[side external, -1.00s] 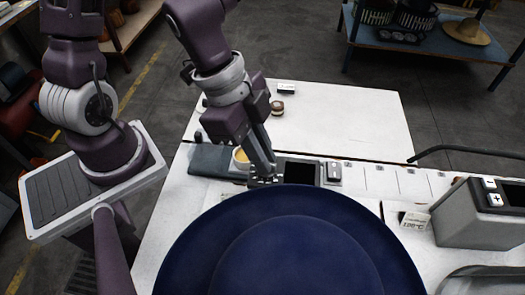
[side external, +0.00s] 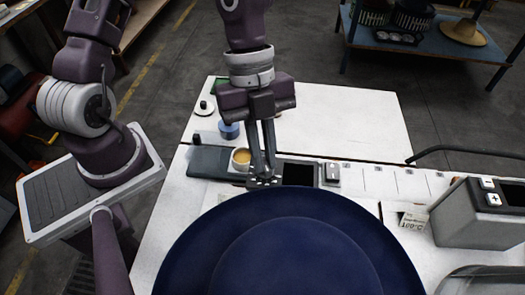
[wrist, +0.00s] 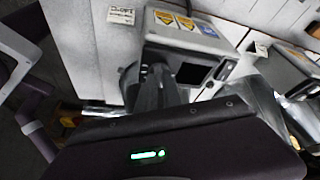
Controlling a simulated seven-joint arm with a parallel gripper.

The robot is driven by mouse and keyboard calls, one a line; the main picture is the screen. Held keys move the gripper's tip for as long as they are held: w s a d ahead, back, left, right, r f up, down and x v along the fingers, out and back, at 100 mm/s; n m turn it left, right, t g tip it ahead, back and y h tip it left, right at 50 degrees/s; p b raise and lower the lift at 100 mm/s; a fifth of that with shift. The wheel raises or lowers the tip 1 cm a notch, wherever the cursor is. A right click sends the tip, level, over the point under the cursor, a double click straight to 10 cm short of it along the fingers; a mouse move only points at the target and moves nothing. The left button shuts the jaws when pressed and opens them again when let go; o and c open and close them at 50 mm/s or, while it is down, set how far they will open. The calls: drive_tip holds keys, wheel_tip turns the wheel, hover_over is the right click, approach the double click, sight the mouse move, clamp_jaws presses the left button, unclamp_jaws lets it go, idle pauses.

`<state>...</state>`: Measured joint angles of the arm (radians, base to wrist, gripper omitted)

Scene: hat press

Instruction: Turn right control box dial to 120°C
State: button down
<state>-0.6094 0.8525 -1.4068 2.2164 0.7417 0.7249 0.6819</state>
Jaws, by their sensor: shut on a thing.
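A grey control box with a dark screen (side external: 299,173) stands behind the large blue hat in the side external view. The box's white button block (side external: 333,174) is at its right end. My gripper (side external: 263,180) points down at the box's left end, with its fingers shut on the dial there. The fingers hide most of the dial, so its setting cannot be read. In the wrist view my fingers (wrist: 155,88) reach to the box left of its dark screen (wrist: 192,72). A second control box (side external: 478,212) stands at the right; it also shows in the wrist view (wrist: 290,70).
The blue hat (side external: 290,245) fills the front of the white table. The back of the white table (side external: 350,125) is mostly clear.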

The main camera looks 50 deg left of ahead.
drive_tip(key=m, duration=0.2)
drive_tip(key=m+g+y, duration=0.1)
drive_tip(key=m, duration=0.1)
drive_tip(key=shift+w+d+g, duration=0.1)
drive_tip(key=shift+w+g, duration=0.05)
drive_tip(key=shift+g, duration=0.15)
drive_tip(key=shift+w+m+g+y, duration=0.1)
drive_tip(key=shift+m+g+y, duration=0.3)
drive_tip(key=shift+m, duration=1.7)
drive_tip(key=c, duration=1.5)
unclamp_jaws()
drive_tip(key=shift+r, duration=0.1)
